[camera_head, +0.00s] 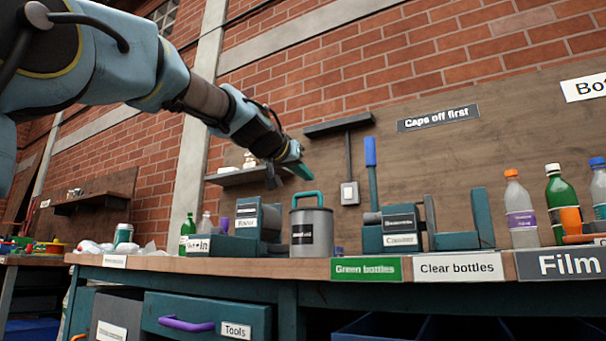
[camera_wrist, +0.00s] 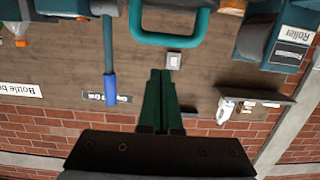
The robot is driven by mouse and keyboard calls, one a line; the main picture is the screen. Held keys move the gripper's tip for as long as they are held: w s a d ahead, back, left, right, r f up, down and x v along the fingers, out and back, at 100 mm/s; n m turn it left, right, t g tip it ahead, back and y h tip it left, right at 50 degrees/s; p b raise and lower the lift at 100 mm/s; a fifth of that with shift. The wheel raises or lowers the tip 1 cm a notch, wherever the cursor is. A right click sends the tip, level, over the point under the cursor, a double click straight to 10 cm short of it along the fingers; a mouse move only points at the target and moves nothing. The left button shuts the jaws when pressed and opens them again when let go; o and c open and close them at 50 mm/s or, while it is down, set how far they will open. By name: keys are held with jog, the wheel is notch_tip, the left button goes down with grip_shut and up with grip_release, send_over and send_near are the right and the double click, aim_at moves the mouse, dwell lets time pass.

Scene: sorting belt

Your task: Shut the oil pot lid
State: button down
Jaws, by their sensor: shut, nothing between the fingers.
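The oil pot (camera_head: 322,232) is a grey metal cylinder with a dark label. It stands upright near the bench's front edge in the head view. A teal loop handle (camera_head: 307,194) rises from its top; I cannot tell from this low angle how the lid sits. The handle also shows in the wrist view (camera_wrist: 170,40), upside down at the top edge. My gripper (camera_head: 303,173) is above the pot and slightly left of the handle, apart from it. In the wrist view its teal fingers (camera_wrist: 160,73) are together and empty, pointing towards the handle.
A teal roller unit (camera_head: 248,220) stands close left of the pot. A crusher unit (camera_head: 400,229) with a blue-gripped lever (camera_head: 370,152) stands to the right. Several bottles (camera_head: 521,212) stand farther right. A wall-mounted switch box (camera_head: 349,194) is behind the pot.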

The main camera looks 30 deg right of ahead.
jog(key=s+a+f+b, duration=0.3)
jog(key=s+a+f, duration=0.1)
jog(key=a, duration=0.3)
jog(key=shift+s+a, duration=0.2)
jog(key=shift+a, duration=0.15)
